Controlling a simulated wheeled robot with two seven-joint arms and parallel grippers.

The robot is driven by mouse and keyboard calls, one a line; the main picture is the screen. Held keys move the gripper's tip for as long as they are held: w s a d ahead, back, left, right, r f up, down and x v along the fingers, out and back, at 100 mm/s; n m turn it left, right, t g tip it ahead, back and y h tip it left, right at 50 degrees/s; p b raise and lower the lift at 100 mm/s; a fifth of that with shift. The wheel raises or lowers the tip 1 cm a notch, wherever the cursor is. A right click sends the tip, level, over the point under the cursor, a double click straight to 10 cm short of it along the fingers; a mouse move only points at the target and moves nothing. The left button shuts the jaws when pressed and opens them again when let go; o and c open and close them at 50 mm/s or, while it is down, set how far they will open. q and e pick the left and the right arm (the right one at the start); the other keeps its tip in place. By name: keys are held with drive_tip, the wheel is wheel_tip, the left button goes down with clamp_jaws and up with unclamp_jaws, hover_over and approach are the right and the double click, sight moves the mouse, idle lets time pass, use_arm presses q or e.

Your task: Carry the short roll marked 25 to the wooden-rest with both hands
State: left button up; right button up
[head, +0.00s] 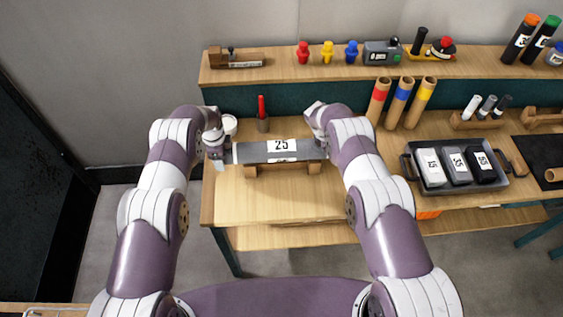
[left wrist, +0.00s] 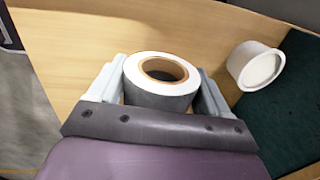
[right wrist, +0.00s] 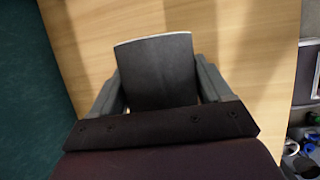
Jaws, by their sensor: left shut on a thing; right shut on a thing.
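The short grey roll (head: 262,151) carries a white label with 25 and lies level between my two hands in the head view. The wooden rest (head: 282,169) is directly beneath it; I cannot tell whether the roll touches it. My left gripper (head: 220,155) is shut on the roll's left end. The left wrist view shows that end (left wrist: 160,88) as a white ring with a brown core between the fingers. My right gripper (head: 322,146) is shut on the right end. In the right wrist view the roll's dark end (right wrist: 155,70) is between the fingers.
A white cup (head: 230,124) and a red pen in a holder (head: 262,115) stand behind the roll. Tubes with coloured bands (head: 402,103) and a dark tray (head: 437,186) of marked blocks are to the right. The table front (head: 240,207) is clear.

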use_arm(q)
drive_tip(key=o, duration=1.3)
drive_tip(key=shift+d+f, duration=0.1)
drive_tip(key=shift+f, duration=0.25)
use_arm(e)
drive_tip(key=o, duration=1.3)
drive_tip(key=shift+f, duration=0.4)
use_arm(q)
drive_tip(key=shift+o, duration=1)
drive_tip(key=shift+w, duration=0.15)
use_arm(e)
drive_tip(key=shift+o, duration=1)
drive_tip(key=shift+w+d, duration=0.1)
drive_tip(key=shift+w, duration=0.05)
use_arm(q)
drive_tip(key=shift+r, duration=0.25)
drive_tip(key=r, duration=0.3)
drive_tip(key=s+r, duration=0.1)
drive_tip(key=r, duration=0.6)
drive_tip(key=shift+s+r, duration=0.25)
drive_tip(key=shift+r, duration=0.35)
use_arm(e)
drive_tip(key=shift+r, duration=0.2)
drive_tip(key=v, duration=1.1)
drive_tip(key=shift+r, duration=0.35)
